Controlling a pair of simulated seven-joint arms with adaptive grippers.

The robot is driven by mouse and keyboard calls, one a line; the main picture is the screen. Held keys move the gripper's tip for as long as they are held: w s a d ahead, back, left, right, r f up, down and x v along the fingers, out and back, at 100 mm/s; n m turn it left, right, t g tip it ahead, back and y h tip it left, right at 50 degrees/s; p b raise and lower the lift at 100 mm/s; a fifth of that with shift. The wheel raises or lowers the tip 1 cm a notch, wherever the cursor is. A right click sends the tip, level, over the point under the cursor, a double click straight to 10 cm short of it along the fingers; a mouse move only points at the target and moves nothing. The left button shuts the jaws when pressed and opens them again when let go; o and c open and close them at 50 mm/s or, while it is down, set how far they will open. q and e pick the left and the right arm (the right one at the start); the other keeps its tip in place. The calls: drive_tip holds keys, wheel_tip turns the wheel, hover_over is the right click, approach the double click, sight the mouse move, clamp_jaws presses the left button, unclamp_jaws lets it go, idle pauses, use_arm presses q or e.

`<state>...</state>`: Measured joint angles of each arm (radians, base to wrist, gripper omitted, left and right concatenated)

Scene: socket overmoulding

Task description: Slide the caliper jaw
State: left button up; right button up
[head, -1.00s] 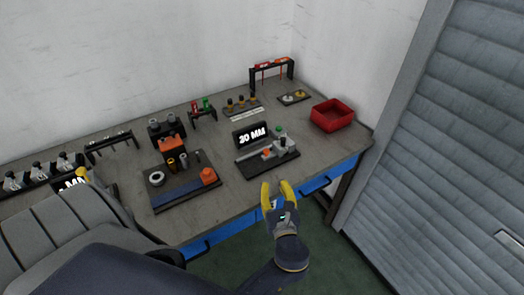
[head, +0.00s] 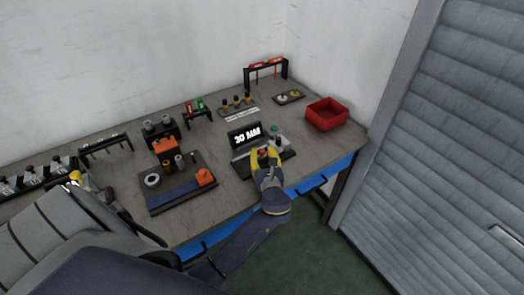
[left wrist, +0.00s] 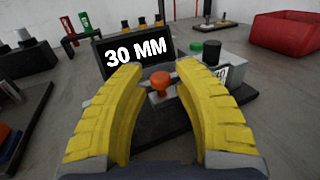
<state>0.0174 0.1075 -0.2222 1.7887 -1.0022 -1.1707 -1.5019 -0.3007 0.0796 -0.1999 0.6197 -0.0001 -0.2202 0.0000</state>
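The caliper gauge is a dark base (left wrist: 165,122) with a grey slide and an orange knob (left wrist: 161,80). It sits near the table's front edge, and its base (head: 287,160) shows in the head view. A black display (head: 244,136) behind it reads 30 MM. A light grey block (left wrist: 225,72) with a black post (left wrist: 211,52) stands to the knob's right. My left gripper (head: 266,152) is at the gauge. In the left wrist view its yellow fingers (left wrist: 165,85) are open, one on either side of the knob, with gaps visible. My right gripper is not identifiable.
A green button (left wrist: 196,47) is behind the grey block. A red bin (head: 326,114) stands at the right. A tray with cylinders and an orange block (head: 205,177) lies to the left. Several small racks line the back. Bare table lies between the gauge and the bin.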

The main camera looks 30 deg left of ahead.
use_arm(q)
drive_tip(key=shift+w+a, duration=0.5)
drive_tip(key=shift+w, duration=0.05)
drive_tip(key=shift+o, duration=0.3)
clamp_jaws()
drive_tip(key=shift+r, duration=0.1)
